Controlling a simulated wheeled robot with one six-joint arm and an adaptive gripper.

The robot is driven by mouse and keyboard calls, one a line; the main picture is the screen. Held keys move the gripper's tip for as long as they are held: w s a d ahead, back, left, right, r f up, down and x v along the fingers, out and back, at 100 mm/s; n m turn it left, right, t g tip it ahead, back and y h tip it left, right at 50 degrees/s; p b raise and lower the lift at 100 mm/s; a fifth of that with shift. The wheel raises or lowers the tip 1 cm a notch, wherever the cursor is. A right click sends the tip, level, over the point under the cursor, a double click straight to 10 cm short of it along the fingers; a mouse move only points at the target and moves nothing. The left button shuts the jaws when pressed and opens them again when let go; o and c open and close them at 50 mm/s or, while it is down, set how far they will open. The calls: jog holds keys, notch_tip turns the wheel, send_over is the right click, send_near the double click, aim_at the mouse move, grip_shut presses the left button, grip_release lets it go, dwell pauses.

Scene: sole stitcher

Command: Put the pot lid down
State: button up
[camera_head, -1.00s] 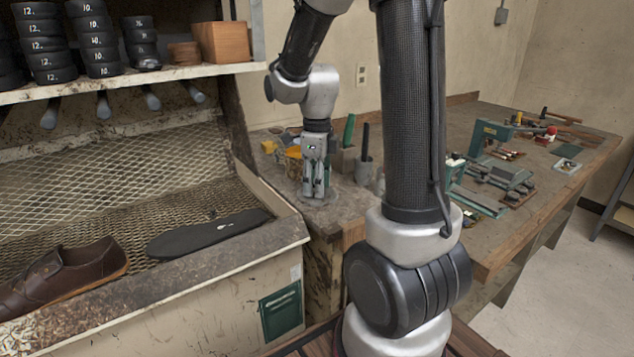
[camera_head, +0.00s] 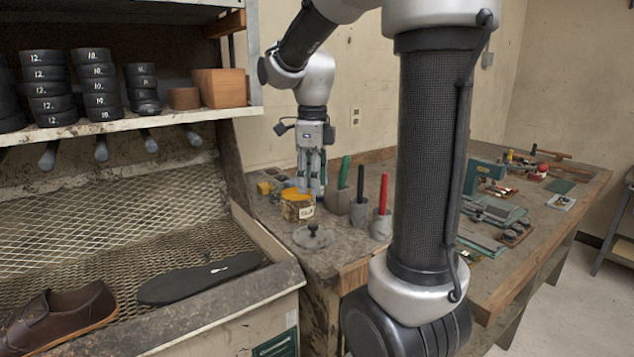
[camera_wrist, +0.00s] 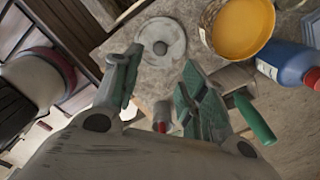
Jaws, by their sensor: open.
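The pot lid (camera_head: 318,239), a round grey disc with a dark knob, lies flat on the workbench near its front left corner. In the wrist view the whole lid (camera_wrist: 176,48) shows clear of my fingers. My gripper (camera_head: 311,190) is above and behind the lid, apart from it, pointing down. In the wrist view my gripper (camera_wrist: 160,78) has its two fingers spread with nothing between them. A pot with a yellow top and a label (camera_head: 297,208) stands just behind the lid.
Holders with a green-handled tool (camera_head: 344,172) and a red-handled tool (camera_head: 383,194) stand right of the lid. A blue bottle (camera_wrist: 288,64) is beside the pot. A shoe (camera_head: 65,315) and a black sole (camera_head: 200,279) lie on the mesh tray at left.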

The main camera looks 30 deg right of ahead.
jog(key=s+a+n+t, duration=0.3)
jog(key=s+n, duration=1.3)
jog(key=n, duration=1.1)
jog(key=shift+s+r+n+t, duration=0.3)
jog(key=shift+r+t, duration=0.15)
jog(key=shift+t, duration=0.25)
